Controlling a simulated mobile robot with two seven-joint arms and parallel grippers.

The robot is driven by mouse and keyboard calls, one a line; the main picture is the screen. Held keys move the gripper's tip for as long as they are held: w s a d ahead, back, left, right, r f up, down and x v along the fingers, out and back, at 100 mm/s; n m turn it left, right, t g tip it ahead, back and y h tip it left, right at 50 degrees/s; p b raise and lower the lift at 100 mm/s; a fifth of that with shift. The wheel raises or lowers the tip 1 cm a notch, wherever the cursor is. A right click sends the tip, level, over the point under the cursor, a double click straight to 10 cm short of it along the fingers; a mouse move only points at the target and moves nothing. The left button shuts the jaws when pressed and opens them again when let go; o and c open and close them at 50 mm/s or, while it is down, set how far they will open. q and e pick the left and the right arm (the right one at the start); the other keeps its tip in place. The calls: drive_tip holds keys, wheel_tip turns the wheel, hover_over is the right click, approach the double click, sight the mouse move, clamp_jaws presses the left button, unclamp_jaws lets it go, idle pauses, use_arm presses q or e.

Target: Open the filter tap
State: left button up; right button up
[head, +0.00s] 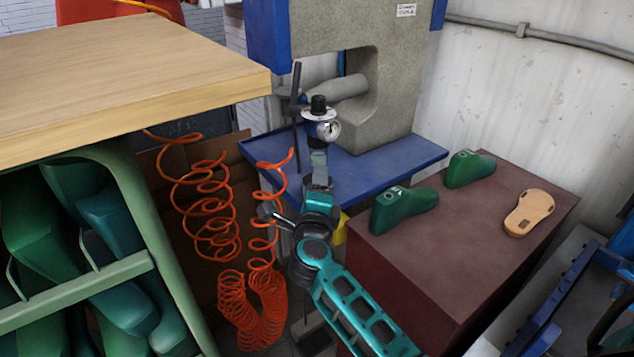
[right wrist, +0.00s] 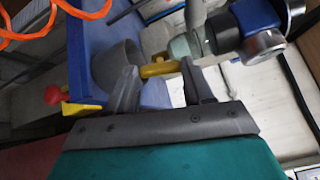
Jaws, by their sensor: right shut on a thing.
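The filter unit (head: 322,127) has a blue body, a black knob on top and a round white gauge. It stands in front of the grey press. In the right wrist view the filter's blue body (right wrist: 258,18) is at the upper right. A yellow tap lever (right wrist: 160,69) lies across the space between the fingers of my right gripper (right wrist: 158,80), which is shut on it. In the head view my right gripper (head: 318,160) is just below the filter and hides the lever. My left gripper is not in view.
Coiled orange hoses (head: 265,290) hang left of my right arm. A wooden tabletop (head: 130,75) juts in at upper left, above a rack of green lasts. A brown cabinet (head: 480,250) at right carries two green lasts and a tan sole. The blue press table (head: 390,160) is behind.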

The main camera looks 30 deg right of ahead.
drive_tip(key=shift+n, duration=1.2)
drive_tip(key=o, duration=1)
drive_tip(key=shift+o, duration=0.2)
